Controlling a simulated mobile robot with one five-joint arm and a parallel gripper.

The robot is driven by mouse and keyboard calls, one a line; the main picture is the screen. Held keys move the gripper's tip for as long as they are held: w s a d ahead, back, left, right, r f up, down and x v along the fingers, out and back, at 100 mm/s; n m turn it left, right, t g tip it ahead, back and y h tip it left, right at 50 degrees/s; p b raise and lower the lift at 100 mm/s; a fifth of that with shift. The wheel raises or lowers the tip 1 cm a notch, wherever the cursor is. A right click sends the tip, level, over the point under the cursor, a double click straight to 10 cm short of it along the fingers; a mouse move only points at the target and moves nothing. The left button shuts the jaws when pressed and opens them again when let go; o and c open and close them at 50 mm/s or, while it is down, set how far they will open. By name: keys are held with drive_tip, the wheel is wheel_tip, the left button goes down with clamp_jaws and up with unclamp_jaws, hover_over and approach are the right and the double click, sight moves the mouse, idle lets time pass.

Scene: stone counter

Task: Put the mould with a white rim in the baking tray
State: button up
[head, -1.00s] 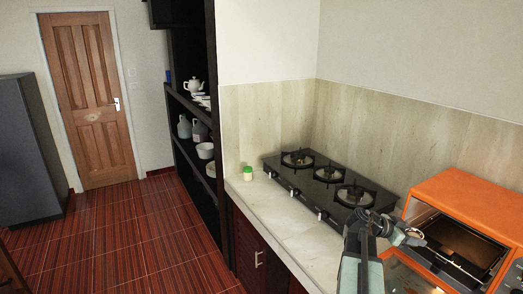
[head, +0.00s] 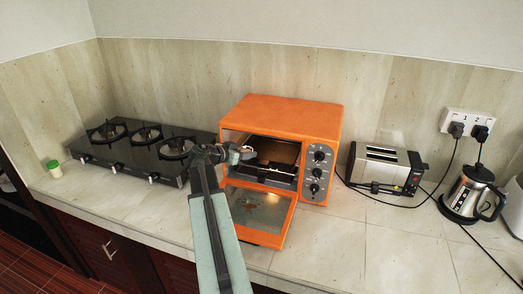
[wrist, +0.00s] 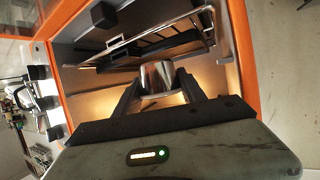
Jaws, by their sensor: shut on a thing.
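My gripper (head: 243,153) is at the mouth of the open orange toaster oven. In the wrist view my gripper (wrist: 160,84) has its two fingers on either side of a shiny silver mould (wrist: 158,76) and is shut on it. The mould is held in front of the oven's lit inside; I cannot make out its rim colour for sure. In the head view the mould (head: 234,157) is small and partly covered by the gripper. A dark flat surface (head: 276,151) inside the oven may be the baking tray, but I cannot tell surely.
The orange oven (head: 285,114) has its glass door (head: 262,211) hanging down open. A wire rack (wrist: 140,42) shows inside it. A black gas hob (head: 130,160) lies left; a toaster (head: 380,167) and kettle (head: 470,194) stand right. The front counter right of the door is clear.

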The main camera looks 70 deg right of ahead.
hover_over(262, 155)
drive_tip(key=a, duration=0.1)
drive_tip(key=shift+w+a, duration=0.15)
drive_tip(key=shift+w, duration=0.05)
drive_tip(key=shift+s+d, duration=0.15)
drive_tip(key=shift+d, duration=0.3)
drive_tip(key=shift+d+f+b, duration=0.2)
drive_tip(key=shift+f+b, duration=0.05)
drive_tip(key=shift+b, duration=0.05)
wheel_tip(262, 155, down, 3)
drive_tip(key=b, duration=0.3)
drive_tip(key=shift+a, duration=0.1)
drive_tip(key=shift+f, duration=0.2)
drive_tip(key=o, duration=1.4)
drive_tip(key=shift+r, duration=0.1)
